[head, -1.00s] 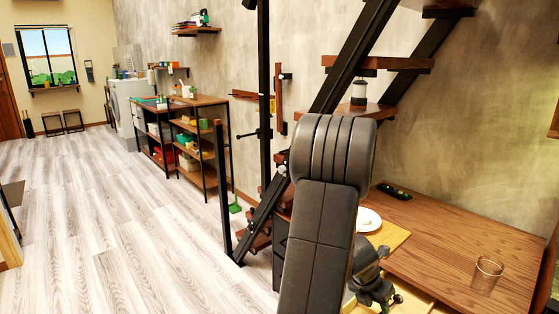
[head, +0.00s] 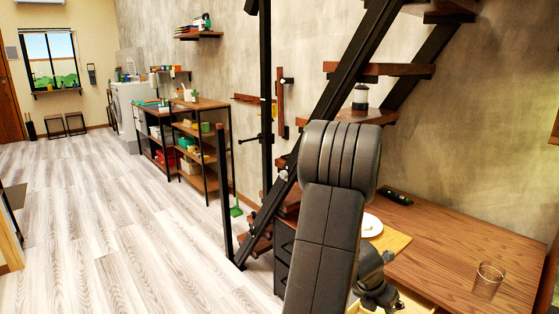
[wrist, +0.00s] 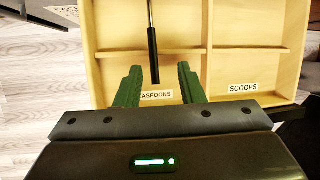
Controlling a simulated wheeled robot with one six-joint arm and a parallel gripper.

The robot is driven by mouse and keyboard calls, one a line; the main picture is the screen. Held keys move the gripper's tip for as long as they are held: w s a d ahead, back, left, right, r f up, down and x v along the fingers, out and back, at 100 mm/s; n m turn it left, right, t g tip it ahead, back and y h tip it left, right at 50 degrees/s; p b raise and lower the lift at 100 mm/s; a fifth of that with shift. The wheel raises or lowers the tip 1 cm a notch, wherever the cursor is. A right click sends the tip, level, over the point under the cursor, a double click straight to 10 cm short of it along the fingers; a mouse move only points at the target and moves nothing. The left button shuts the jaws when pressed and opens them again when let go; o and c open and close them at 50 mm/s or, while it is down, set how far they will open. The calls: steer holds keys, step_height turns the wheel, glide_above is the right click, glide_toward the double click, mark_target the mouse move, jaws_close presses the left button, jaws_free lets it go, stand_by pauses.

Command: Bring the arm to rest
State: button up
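My arm fills the middle of the head view, its dark padded links bent over the wooden table (head: 440,245). My gripper (wrist: 158,84) shows in the wrist view with its two green fingers spread apart and nothing gripped between them. It is over a pale wooden divided tray (wrist: 262,53). A utensil with a black handle (wrist: 153,55) lies in the compartment labelled as teaspoons, its handle end between the fingers but apart from both. The label is partly hidden by the left finger. In the head view the fingertips are hidden and the tray (head: 415,302) shows only in part.
A clear glass (head: 489,280) stands on the table's right side. A white plate (head: 370,226) and a black remote-like item (head: 397,195) are farther back. An open stair (head: 335,95) rises close behind the arm. The floor (head: 110,220) to the left is clear.

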steer(key=shift+f+b, duration=0.7)
steer(key=shift+f, duration=0.2)
steer(key=shift+a+f+b, duration=0.15)
steer(key=shift+a+b, duration=0.05)
steer(key=shift+b, duration=0.15)
steer(key=p+v, duration=0.5)
steer(key=v, duration=0.8)
steer(key=b+x, duration=0.5)
steer(key=x, duration=0.9)
steer(key=shift+s+d+f, duration=0.1)
steer(key=shift+f, duration=0.05)
step_height(320, 180, up, 7)
steer(key=p, duration=0.6)
steer(key=shift+r, duration=0.2)
steer(key=w+a+f+m+g+y, duration=0.1)
steer(key=w+a+m+g+y, duration=0.2)
steer(key=m, duration=0.9)
steer(key=w+a+f+m+g+y+p, duration=0.1)
steer(key=w+a+m, duration=0.4)
steer(key=a+m, duration=0.5)
steer(key=f+m+g+y, duration=0.1)
steer(key=m+g+y, duration=0.1)
steer(key=m, duration=0.1)
steer(key=shift+a+f+m+p, duration=0.2)
steer(key=shift+f+m+p, duration=0.05)
steer(key=shift+m+p, duration=0.05)
